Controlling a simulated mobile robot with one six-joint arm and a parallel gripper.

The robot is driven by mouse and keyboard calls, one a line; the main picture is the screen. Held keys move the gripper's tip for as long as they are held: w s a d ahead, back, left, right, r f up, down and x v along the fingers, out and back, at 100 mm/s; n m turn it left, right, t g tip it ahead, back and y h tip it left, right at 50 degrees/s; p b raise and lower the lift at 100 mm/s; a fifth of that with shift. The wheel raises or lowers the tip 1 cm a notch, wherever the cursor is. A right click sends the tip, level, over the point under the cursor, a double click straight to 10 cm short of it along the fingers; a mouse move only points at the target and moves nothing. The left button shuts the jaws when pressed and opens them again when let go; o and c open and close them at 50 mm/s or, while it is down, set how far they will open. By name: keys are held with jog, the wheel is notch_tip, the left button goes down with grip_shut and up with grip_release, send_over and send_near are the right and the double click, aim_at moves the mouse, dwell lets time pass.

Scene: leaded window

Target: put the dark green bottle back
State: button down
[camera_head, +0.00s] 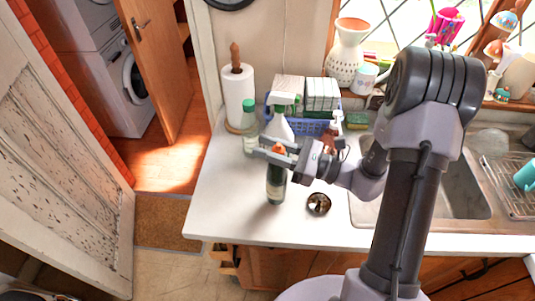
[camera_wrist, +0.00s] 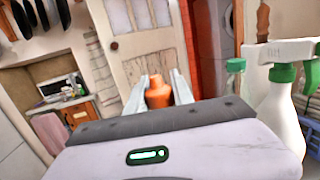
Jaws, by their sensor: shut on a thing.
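The dark green bottle (camera_head: 276,186) stands roughly upright over the front left part of the white counter. Its orange top shows between the fingers in the wrist view (camera_wrist: 158,92). My gripper (camera_head: 277,151) is shut on the bottle's neck from the right; the fingers also show in the wrist view (camera_wrist: 161,90). The gripper hides part of the bottle's upper end. I cannot tell whether the bottle's base touches the counter.
A white spray bottle with a green head (camera_head: 279,122) stands just behind my gripper. A green-capped bottle (camera_head: 249,130) and a paper towel roll (camera_head: 238,95) stand behind left. A blue basket (camera_head: 310,125) is behind. A small round dark object (camera_head: 318,204) lies right of the bottle.

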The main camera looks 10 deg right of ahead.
aim_at(277, 174)
jog(key=shift+f+b, duration=0.35)
jog(key=shift+f, duration=0.85)
jog(key=c, duration=1.1)
grip_release()
